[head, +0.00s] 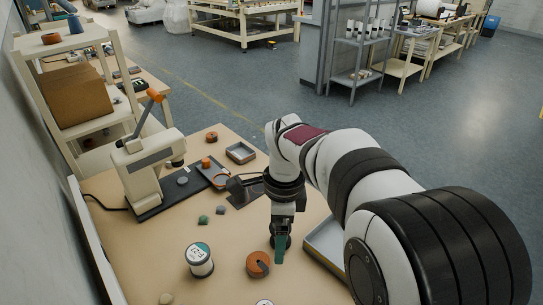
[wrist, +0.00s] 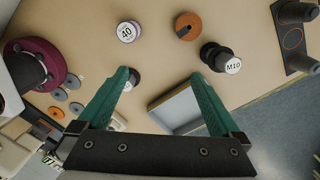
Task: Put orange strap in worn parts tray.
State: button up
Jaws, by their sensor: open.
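An orange-brown roll with a dark patch on top (head: 257,263) lies on the bench near the front; it is probably the orange strap. An orange roll also shows at the top of the wrist view (wrist: 188,25). My gripper (head: 280,245) points down just above and right of the roll in the head view. In the wrist view its green fingers (wrist: 162,76) are spread, with nothing held between them. A shallow grey tray with pale walls (head: 318,240) is partly hidden by my arm; it also shows beyond the fingers (wrist: 180,108). I cannot read any tray label.
A white-and-dark spool (head: 199,262) stands left of the orange roll. A black piece marked M10 (wrist: 222,60) stands near the tray. Bench between is mostly clear.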

aim_at(258, 262)
jog(key=w+a+f+m, duration=0.4)
jog(key=w+a+f, duration=0.1)
jog(key=w+f, duration=0.1)
jog(key=f, duration=1.5)
jog(key=shift+a, duration=0.2)
jog(key=shift+r, duration=0.1)
jog(key=c, duration=1.3)
jog(key=shift+w+r, duration=0.1)
jog(key=shift+r, duration=1.85)
jog(key=s+d+r, duration=0.2)
jog(key=d+r, duration=0.5)
jog(key=d, duration=0.5)
jog(key=s+d, duration=0.2)
jog(key=d, duration=1.8)
jog(key=w+a+f, duration=0.4)
jog(key=a, duration=0.1)
jog(key=w+a+f, duration=0.2)
jog(key=w+a, duration=0.1)
jog(key=shift+w+a+f, duration=0.15)
jog(key=shift+f, duration=0.95)
jog(key=shift+w+a+f, duration=0.1)
jog(key=shift+a+f, duration=0.05)
jog(key=shift+f, duration=0.9)
